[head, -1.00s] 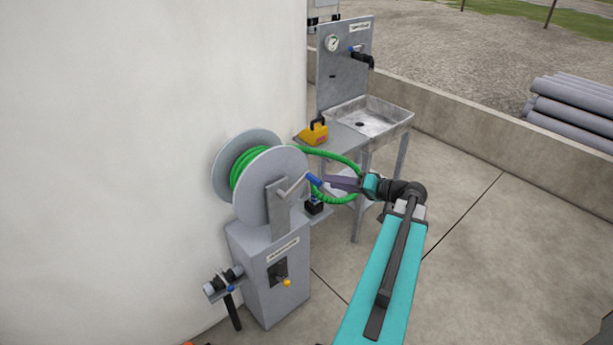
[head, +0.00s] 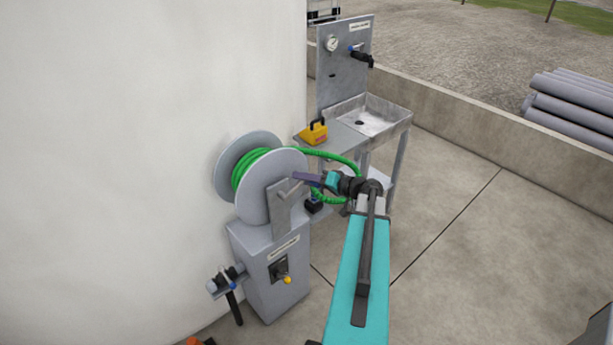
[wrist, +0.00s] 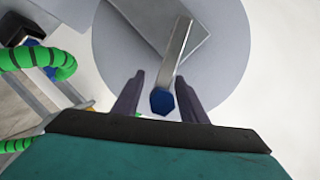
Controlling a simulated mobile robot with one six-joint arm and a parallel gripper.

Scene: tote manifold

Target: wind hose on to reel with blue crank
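The hose reel (head: 285,170) has grey discs with green hose (head: 243,170) wound between them. Its crank arm (head: 290,193) slants up to the right from the hub. My gripper (head: 296,176) is at the crank's outer end in the head view and hides the handle there. In the wrist view, the blue crank handle (wrist: 161,101) is seen nearly end-on between my two spread fingers, closer to the right one. The fingers look open, not closed on it. The crank arm (wrist: 175,55) runs up from the handle across the reel disc (wrist: 225,60).
Green hose loops behind my gripper, near a sink stand (head: 385,122) with a yellow device (head: 314,132). The reel stands on a grey pedestal (head: 262,275) with a yellow-tipped lever (head: 286,280). A white curved wall (head: 100,150) is close on the left.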

